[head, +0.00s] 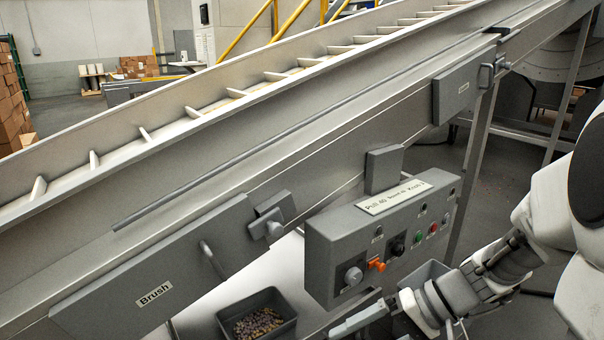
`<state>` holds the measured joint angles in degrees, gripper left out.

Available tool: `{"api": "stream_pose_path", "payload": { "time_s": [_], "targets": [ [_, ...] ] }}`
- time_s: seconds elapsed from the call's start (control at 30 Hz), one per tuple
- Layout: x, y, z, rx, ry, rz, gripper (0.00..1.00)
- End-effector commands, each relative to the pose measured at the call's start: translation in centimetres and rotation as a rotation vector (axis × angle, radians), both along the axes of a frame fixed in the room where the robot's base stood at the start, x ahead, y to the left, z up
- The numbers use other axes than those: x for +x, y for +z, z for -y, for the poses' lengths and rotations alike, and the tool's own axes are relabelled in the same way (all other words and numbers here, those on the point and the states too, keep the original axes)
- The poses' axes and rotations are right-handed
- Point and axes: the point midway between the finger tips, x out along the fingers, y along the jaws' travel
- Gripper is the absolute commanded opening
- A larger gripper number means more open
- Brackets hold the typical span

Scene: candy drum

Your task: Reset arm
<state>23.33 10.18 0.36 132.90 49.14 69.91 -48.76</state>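My arm reaches in from the right edge, bent, with its white and grey links in front of the lower right of the picture. My gripper (350,323) is at the bottom edge, below the control box, pointing left. Its lower part is cut off by the frame, so I cannot tell how far apart the fingers are. I see nothing held in it. The grey control box (335,245) carries a label, a grey knob (353,276), an orange switch (376,265) and several coloured buttons. My gripper appears apart from these controls.
An inclined conveyor (330,110) with slats crosses the view, rising to the right. A panel labelled Brush (150,275) has a handle and latch. A dark bin (257,318) of small candies is left of my gripper. Stacked boxes (12,105) stand far left.

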Motion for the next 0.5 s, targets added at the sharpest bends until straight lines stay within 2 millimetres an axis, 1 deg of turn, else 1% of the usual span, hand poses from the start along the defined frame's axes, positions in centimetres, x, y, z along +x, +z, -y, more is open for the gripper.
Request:
{"api": "stream_pose_path", "payload": {
  "time_s": [0.03,0.1,0.2,0.37,0.5],
  "targets": [
    [-1.0,0.6,-0.2,-0.066,0.031,0.009,0.91],
    [-2.2,1.1,-0.1,-0.156,0.060,0.012,0.91],
    [-3.8,1.8,0.3,-0.285,0.089,0.031,0.91],
    [-5.6,3.2,1.4,-0.484,0.102,0.094,0.91],
    [-6.6,4.9,2.5,-0.636,0.077,0.179,0.91]
  ]
}}
